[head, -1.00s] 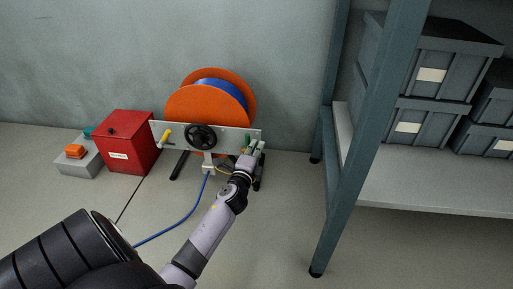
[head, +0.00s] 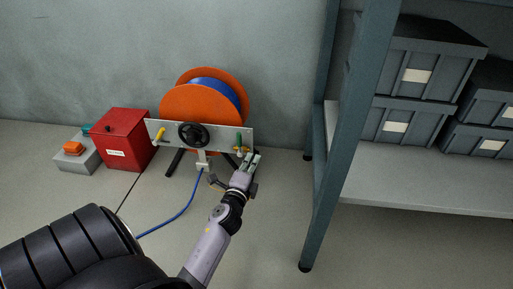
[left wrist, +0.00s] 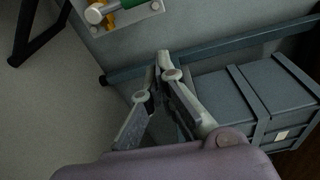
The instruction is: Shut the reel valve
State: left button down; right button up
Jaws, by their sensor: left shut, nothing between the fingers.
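The hose reel (head: 200,105) has orange discs and a blue hose, and stands against the wall. Its grey front plate (head: 218,136) carries a black handwheel (head: 194,134), a yellow handle (head: 161,132) at the left and a green-handled valve (head: 240,138) at the right end. In the left wrist view the green handle (left wrist: 140,17) and some brass show at the top edge, partly cut off. My left gripper (head: 255,158) is shut and empty, just below and right of the valve, apparently apart from it. Its fingers (left wrist: 164,65) also show in the left wrist view. My right gripper is out of view.
A red box (head: 122,138) and a grey box with an orange button (head: 76,154) stand left of the reel. A blue hose (head: 180,212) runs over the floor. A shelf post (head: 343,140) and shelf with dark bins (head: 405,125) stand at the right.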

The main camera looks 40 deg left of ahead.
pick_arm(q)
jog(key=shift+v, duration=1.1)
